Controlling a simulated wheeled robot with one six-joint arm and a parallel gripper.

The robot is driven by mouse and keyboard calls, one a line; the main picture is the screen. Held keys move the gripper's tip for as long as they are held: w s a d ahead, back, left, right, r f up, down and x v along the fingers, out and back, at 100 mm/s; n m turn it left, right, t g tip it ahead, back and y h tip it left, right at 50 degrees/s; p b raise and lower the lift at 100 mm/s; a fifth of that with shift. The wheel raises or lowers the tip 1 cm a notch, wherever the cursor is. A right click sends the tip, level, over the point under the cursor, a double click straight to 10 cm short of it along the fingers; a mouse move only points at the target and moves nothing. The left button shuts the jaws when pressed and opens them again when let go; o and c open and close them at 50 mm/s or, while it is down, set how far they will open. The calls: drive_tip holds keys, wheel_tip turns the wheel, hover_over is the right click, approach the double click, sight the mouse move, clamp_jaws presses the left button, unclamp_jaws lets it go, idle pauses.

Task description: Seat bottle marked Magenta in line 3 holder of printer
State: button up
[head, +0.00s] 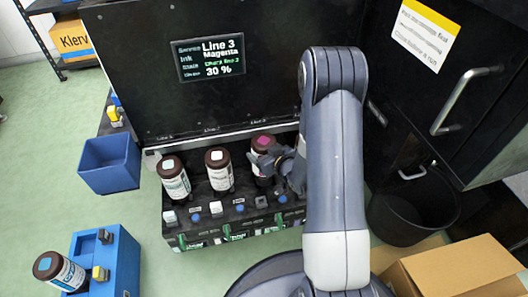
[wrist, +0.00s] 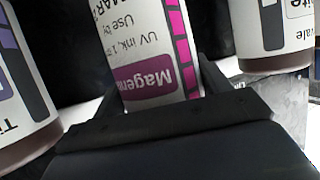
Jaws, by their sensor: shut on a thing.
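The Magenta bottle (head: 264,142) has a dark brown cap with a magenta square on top. In the wrist view it shows a white label with a magenta band reading "Magen…" (wrist: 150,78). My gripper (head: 270,162) is shut on its body from the right. The bottle stands roughly upright at the third place from the left in the printer's (head: 240,218) row of holders. Its base and the holder are hidden by my gripper and arm, so I cannot tell how deep it sits. The printer display (head: 208,57) reads "Line 3 Magenta" and 30 %.
Two other bottles (head: 173,180) (head: 218,171) stand in holders to the left. A dark-capped bottle (head: 58,270) leans at a blue stand (head: 125,262). A blue bin (head: 109,163), black bucket (head: 414,205) and cardboard box (head: 450,270) stand around. Green floor lies free at left.

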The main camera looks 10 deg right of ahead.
drive_tip(key=shift+f+b, duration=0.85)
drive_tip(key=shift+b, duration=0.1)
drive_tip(key=shift+f, duration=0.1)
drive_tip(key=shift+f+b, duration=0.4)
drive_tip(key=shift+b, duration=0.2)
drive_tip(key=o, duration=1.4)
drive_tip(key=p+v, duration=0.3)
drive_tip(key=v, duration=0.7)
drive_tip(key=shift+s+d+r, duration=0.1)
drive_tip(key=shift+s+d, duration=0.05)
drive_tip(key=shift+s, duration=0.2)
